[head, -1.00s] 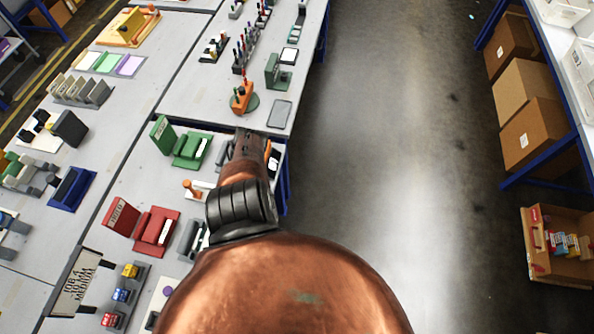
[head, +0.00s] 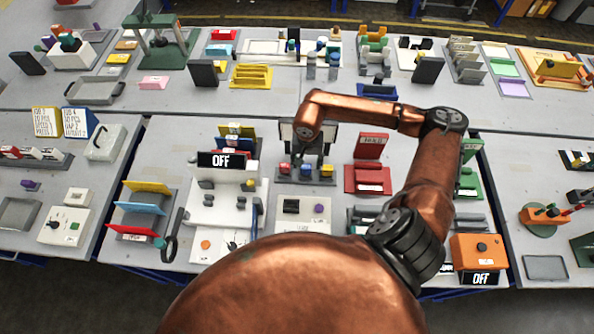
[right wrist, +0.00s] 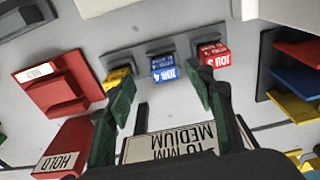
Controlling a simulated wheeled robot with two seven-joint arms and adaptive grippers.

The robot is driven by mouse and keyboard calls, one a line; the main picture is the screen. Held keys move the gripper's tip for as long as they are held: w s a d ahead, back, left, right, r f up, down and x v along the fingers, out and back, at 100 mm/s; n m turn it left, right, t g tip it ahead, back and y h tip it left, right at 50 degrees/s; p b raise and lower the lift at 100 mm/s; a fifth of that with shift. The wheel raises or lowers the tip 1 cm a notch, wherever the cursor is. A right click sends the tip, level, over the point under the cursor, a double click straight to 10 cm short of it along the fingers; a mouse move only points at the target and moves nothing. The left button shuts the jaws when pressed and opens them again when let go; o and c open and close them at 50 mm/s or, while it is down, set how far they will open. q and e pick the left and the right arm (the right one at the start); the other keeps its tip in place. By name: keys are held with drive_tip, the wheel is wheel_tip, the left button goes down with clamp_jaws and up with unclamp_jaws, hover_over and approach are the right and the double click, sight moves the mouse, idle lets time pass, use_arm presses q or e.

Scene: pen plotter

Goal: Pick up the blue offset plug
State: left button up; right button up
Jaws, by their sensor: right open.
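The blue offset plug (right wrist: 163,68) has a white label and sits in a dark grey holder (right wrist: 150,48), between a yellow plug (right wrist: 118,77) and a red plug (right wrist: 213,54). My right gripper (right wrist: 165,88) is open and empty. In the right wrist view its green fingers straddle the line to the blue plug, one by the yellow plug and one by the red. I cannot tell if they touch. In the head view the right gripper (head: 306,164) hangs over the holder and partly hides the blue plug. My left gripper is not in view.
A sign (right wrist: 172,143) reading "10 MM MEDIUM" stands close to the fingers. A red block on a plate (right wrist: 62,84) and a red HOLD sign (right wrist: 66,146) are at the left in the wrist view. A white OFF device (head: 226,205) stands left of the holder.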

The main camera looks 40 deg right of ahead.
sight(306, 166)
drive_tip(key=shift+w+d+r, duration=0.1)
drive_tip(key=shift+w+d, duration=0.15)
drive_tip(key=shift+w, duration=0.5)
drive_tip(key=shift+w+f, duration=0.15)
drive_tip(key=shift+f, duration=0.15)
drive_tip(key=f, duration=0.2)
drive_tip(key=f+p, duration=0.1)
drive_tip(key=f, duration=0.3)
drive_tip(key=shift+d+f, duration=0.4)
drive_tip(key=shift+c, duration=0.2)
drive_tip(key=c, duration=1.2)
drive_tip(key=shift+r, duration=0.1)
